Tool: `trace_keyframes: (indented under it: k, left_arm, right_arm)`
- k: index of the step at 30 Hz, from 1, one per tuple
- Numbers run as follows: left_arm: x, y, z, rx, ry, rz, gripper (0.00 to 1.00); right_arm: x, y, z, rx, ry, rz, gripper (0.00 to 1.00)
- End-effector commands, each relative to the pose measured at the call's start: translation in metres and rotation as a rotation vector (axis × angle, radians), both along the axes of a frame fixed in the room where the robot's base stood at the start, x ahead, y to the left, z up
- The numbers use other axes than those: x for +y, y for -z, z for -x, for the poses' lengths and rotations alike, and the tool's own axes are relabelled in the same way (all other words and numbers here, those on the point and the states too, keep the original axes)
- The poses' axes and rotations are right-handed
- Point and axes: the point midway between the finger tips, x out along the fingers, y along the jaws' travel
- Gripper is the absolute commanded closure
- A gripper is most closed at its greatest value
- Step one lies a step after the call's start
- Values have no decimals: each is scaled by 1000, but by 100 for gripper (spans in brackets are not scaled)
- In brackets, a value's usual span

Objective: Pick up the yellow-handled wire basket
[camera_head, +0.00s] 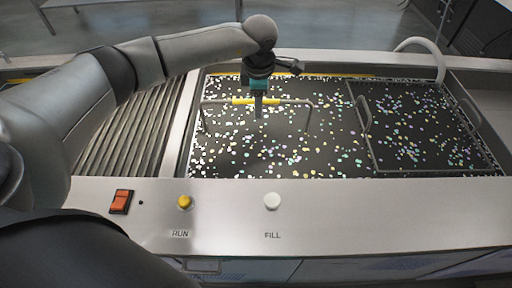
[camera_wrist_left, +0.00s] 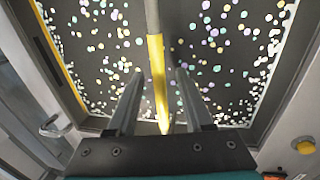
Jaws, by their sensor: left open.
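The yellow-handled wire basket stands in the left part of the tank; its grey bail ends in two downward legs, with a yellow grip (camera_head: 242,101) at mid-bar. Its body is hard to make out against the dark, speckled tank. My left gripper (camera_head: 258,112) points down at the grip in the head view. In the left wrist view the yellow grip (camera_wrist_left: 158,75) runs between the two open fingers of the left gripper (camera_wrist_left: 160,100), with gaps showing on both sides. I cannot tell how deep it sits between them. My right gripper is not in view.
A second, grey-handled basket (camera_head: 374,150) sits in the tank's right part. A slatted rack (camera_head: 135,122) lies left of the tank. The front panel (camera_head: 350,205) carries an orange switch (camera_head: 121,201), a yellow button (camera_head: 184,202) and a white button (camera_head: 272,201). A pale hose (camera_head: 438,58) curves over the back right.

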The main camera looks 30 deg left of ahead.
Motion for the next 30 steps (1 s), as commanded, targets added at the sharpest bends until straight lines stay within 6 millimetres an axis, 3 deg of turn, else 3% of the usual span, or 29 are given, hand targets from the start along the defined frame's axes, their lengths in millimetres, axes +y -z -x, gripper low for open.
trace_keyframes:
  k: [3, 17, 30]
  left_arm:
    - [0, 0, 0, 0, 0, 0, 50]
    - [0, -1, 0, 0, 0, 0, 100]
    - [0, -3, -2, -6, 0, 2, 100]
  right_arm:
    - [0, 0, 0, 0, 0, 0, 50]
    - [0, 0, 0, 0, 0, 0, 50]
    - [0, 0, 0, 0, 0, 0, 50]
